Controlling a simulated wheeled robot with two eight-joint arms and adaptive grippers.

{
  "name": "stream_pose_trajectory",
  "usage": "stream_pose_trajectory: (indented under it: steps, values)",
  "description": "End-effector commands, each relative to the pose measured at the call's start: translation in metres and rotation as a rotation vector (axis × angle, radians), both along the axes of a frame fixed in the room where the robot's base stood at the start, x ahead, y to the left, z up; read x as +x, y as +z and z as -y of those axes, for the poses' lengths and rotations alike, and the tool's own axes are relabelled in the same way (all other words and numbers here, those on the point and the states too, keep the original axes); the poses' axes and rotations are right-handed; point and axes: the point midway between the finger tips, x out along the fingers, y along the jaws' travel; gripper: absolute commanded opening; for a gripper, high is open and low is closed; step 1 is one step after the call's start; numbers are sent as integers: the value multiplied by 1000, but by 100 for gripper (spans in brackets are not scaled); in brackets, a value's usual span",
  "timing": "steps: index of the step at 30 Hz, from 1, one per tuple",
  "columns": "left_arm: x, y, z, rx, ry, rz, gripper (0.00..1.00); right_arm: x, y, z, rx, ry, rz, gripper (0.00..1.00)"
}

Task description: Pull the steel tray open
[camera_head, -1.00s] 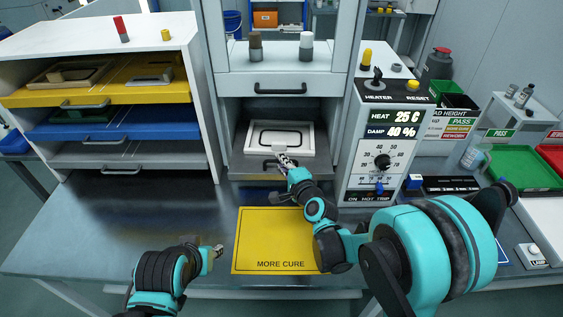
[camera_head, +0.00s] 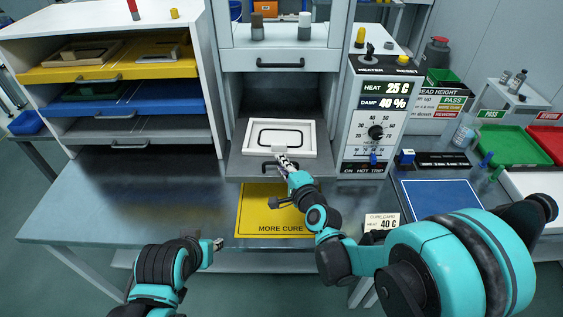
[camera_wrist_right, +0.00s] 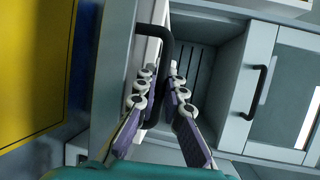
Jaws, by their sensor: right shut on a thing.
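The steel tray (camera_head: 236,163) sticks out of the lower opening of the middle cabinet, towards me. A white frame with a dark inner outline (camera_head: 307,130) lies on it. My right gripper (camera_head: 282,159) is at the tray's front. In the right wrist view my right gripper (camera_wrist_right: 160,75) is shut on the tray's dark bar handle (camera_wrist_right: 169,45), with a finger on either side of it. My left gripper (camera_head: 217,243) hangs low by the table's front edge, away from the tray; its fingers are too small to judge.
A yellow MORE CURE mat (camera_head: 260,227) lies below the tray. The control box (camera_head: 372,115) stands close on the right, reading heat 25 C. A shelf unit with yellow, blue and grey trays (camera_head: 130,104) stands left. The bench between shelf and mat is clear.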

Motion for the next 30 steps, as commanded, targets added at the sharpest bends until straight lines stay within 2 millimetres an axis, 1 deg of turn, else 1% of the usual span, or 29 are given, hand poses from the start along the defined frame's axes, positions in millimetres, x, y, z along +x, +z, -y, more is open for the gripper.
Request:
stream_pose_trajectory:
  steps: [6, 7, 8, 16, 19, 23, 30]
  values:
    - [0, 0, 0, 0, 0, 0, 32, 0, 0, 0, 0, 0, 0, 0]
    - [0, 0, 0, 0, 0, 0, 32, 0, 0, 0, 0, 0, 0, 14]
    - [0, 0, 0, 0, 0, 0, 32, 0, 0, 0, 0, 0, 0, 19]
    - [0, 0, 0, 0, 0, 0, 32, 0, 0, 0, 0, 0, 0, 19]
    - [0, 0, 0, 0, 0, 0, 32, -4, 1, 2, 1, -1, 0, 19]
    - [0, 0, 0, 0, 0, 0, 32, -20, 4, 9, 1, -1, 0, 19]
    - [0, 0, 0, 0, 0, 0, 32, -69, 13, 30, 1, -2, 0, 19]
